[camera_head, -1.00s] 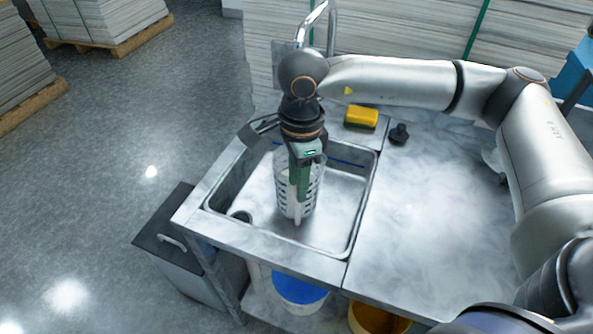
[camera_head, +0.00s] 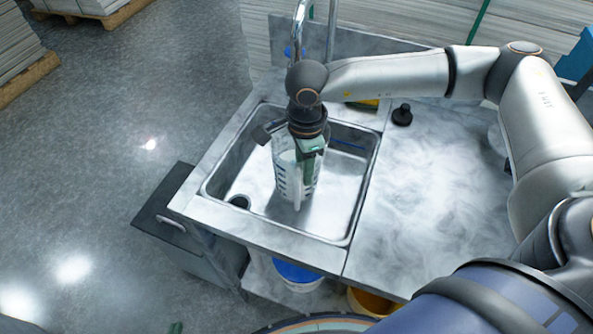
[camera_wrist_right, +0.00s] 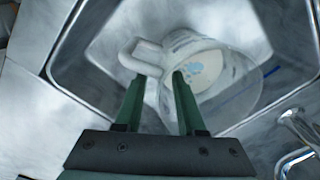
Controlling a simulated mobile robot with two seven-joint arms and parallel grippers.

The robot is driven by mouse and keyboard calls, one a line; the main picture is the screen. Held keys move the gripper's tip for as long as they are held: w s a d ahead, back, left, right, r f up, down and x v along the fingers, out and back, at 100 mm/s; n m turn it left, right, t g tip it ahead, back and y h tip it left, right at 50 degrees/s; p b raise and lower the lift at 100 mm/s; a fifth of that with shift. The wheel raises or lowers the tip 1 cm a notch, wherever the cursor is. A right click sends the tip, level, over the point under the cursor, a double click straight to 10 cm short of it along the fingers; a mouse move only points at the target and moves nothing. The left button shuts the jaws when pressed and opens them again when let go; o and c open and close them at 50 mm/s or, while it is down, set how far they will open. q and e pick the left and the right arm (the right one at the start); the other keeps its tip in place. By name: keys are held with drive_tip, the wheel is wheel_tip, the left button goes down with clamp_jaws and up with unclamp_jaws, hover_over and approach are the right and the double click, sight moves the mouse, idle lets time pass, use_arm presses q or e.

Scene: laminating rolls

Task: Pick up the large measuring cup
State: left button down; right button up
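The large measuring cup (camera_head: 284,178) is clear with dark markings and stands in the sink basin. In the right wrist view the cup (camera_wrist_right: 228,85) shows its wide mouth and pale handle (camera_wrist_right: 140,56). My right gripper (camera_head: 306,180) is over the cup from above, partly covering it. In the wrist view its green fingers (camera_wrist_right: 158,77) are apart, with part of the handle between them; I cannot tell whether they touch it. A small green tip at the bottom edge of the head view seems to be my left gripper (camera_head: 175,328); its fingers are mostly out of frame.
The metal sink (camera_head: 345,215) has a faucet (camera_head: 331,35) at its back. A yellow sponge (camera_head: 364,104) and a small black object (camera_head: 402,115) lie behind the basin. The counter (camera_head: 430,190) to the right is clear. Blue (camera_head: 298,275) and yellow (camera_head: 372,303) buckets stand below.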

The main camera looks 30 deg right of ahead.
clamp_jaws()
drive_tip(key=shift+w+r, duration=0.1)
idle(1.3)
